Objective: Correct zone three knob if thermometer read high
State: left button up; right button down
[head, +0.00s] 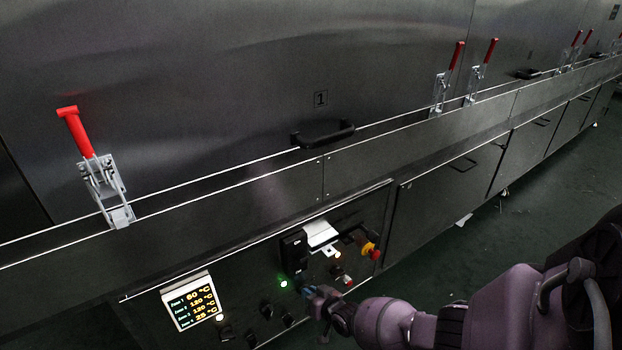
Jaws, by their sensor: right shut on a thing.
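The control panel (245,290) is on the lower front of the dryer. Its lit display (193,302) lists several zone temperatures. The top row seems to read 60 °C and the bottom 25 °C; the middle rows are hard to read exactly. Several dark knobs (267,311) sit right of the display. My right gripper (310,293) reaches in from the right and is shut at the panel, right of these knobs, on what seems to be a knob mostly hidden by the fingers. Its zone label is not legible. No separate thermometer can be made out. My left gripper is not in view.
A green lamp (283,283), a white paper-like piece (320,233) and a red-yellow emergency button (371,251) are close to my gripper. Above are a black door handle (323,134) and red-handled clamps (76,132). Dark green floor (490,240) lies open at right.

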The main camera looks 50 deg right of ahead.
jog(key=shift+w+r, duration=0.4)
jog(key=shift+r+n+h+p, duration=0.1)
jog(key=shift+n+h+p, duration=0.2)
jog(key=shift+n+p, duration=0.15)
jog(key=shift+w+a+n, duration=0.1)
jog(key=shift+n, duration=0.15)
jog(key=shift+a+n+h+p, duration=0.1)
jog(key=shift+n+h+p, duration=0.65)
jog(key=shift+n+h, duration=0.2)
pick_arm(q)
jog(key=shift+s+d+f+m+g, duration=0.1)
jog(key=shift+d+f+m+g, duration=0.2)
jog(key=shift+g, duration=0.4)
pick_arm(e)
jog(key=shift+n+g+h, duration=0.3)
jog(key=shift+n+h, duration=0.15)
jog(key=shift+n, duration=0.3)
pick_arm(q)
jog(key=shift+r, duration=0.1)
pick_arm(e)
jog(key=c, duration=1.1)
grip_release()
jog(key=shift+c, duration=0.2)
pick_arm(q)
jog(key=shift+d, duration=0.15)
pick_arm(e)
jog(key=shift+a+f, duration=0.1)
jog(key=shift+f, duration=0.1)
